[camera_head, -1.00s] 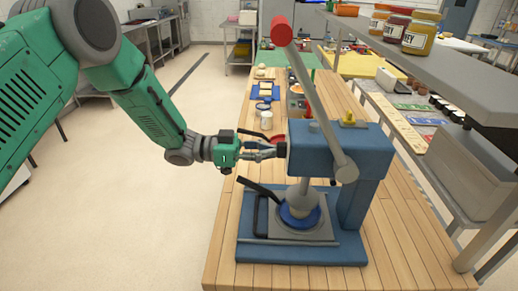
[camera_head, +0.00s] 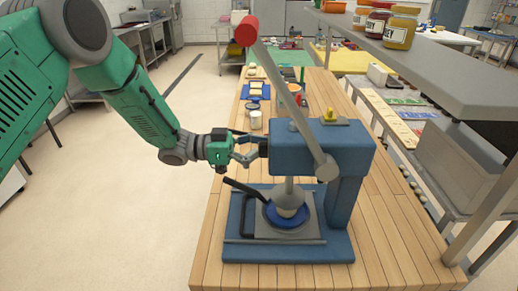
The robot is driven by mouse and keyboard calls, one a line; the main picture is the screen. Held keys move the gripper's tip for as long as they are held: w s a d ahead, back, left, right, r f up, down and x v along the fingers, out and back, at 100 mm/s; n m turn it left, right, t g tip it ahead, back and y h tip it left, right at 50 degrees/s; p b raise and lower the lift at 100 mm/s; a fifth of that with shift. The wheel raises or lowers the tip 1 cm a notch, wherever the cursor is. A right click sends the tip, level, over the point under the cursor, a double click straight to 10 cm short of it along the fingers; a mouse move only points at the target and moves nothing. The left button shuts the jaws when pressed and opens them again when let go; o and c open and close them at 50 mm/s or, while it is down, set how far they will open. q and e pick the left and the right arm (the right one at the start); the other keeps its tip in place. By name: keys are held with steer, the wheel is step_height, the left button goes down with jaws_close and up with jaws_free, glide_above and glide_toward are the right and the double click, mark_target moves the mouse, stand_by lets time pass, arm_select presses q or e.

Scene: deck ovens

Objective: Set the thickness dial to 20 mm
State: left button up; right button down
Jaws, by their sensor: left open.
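A blue dough press (camera_head: 320,148) stands on the wooden table. A small dark knob (camera_head: 263,147), seemingly the thickness dial, sticks out of the left side of its head. Its markings are too small to read. My left gripper (camera_head: 250,152) is open at the left of the press head, its fingers spread and pointing right at the knob. The fingertips are close to the knob; I cannot tell whether they touch it. My right gripper is not in view.
The press lever with a red grip (camera_head: 246,31) leans up and left above the head. A dark handle (camera_head: 245,190) rises from the press plate below my gripper. A grey shelf with jars (camera_head: 400,28) stands right.

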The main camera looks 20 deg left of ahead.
arm_select(q)
steer(key=shift+s+a, duration=0.15)
steer(key=shift+s, duration=0.1)
steer(key=v, duration=1.2)
steer(key=shift+a, duration=0.35)
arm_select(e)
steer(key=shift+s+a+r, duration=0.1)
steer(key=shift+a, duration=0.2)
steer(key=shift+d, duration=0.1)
